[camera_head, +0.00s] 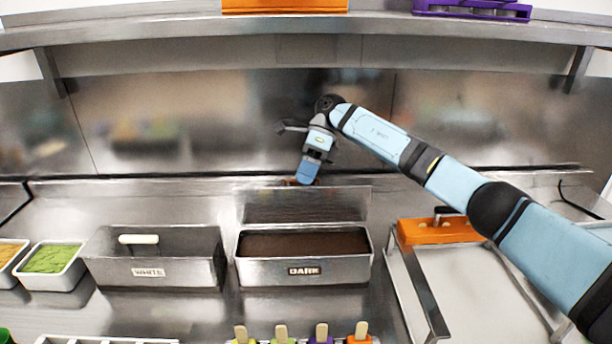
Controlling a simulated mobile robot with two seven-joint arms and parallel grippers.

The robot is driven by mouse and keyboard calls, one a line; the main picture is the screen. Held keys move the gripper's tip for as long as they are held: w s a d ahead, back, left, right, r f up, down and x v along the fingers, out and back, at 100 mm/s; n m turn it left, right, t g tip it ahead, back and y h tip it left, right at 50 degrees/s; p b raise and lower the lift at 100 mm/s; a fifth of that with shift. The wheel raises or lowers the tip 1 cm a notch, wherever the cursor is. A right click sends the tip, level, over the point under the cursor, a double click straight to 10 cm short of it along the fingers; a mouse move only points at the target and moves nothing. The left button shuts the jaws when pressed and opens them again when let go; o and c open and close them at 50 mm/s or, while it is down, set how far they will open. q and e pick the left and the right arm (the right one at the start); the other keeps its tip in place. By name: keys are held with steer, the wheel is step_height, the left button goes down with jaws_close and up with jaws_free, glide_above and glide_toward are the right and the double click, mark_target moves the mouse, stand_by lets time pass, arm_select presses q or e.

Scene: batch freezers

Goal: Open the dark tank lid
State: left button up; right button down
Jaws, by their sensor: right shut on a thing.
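The dark tank (303,269), a steel box labelled DARK, stands in the middle of the counter with dark brown content showing inside. Its lid (285,206) is raised and stands roughly upright along the tank's back edge. My right gripper (307,174) reaches down behind the top of the lid, shut on the lid's handle. Only a small brown bit of the handle (292,182) shows; the fingertips are mostly hidden. My left gripper is not in view.
The white tank (152,272) with a pale handle stands to the left. Green (52,260) and orange (8,252) trays lie beyond it. An orange block (438,231) and steel rails (418,295) are on the right. Several sticks (281,332) stand in front. A shelf (180,30) runs overhead.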

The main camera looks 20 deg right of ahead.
steer(key=shift+s+f, duration=0.15)
steer(key=shift+f, duration=0.4)
steer(key=c, duration=1.1)
jaws_free()
steer(key=v, duration=1.4)
steer(key=shift+w, duration=0.25)
steer(key=shift+f, duration=0.1)
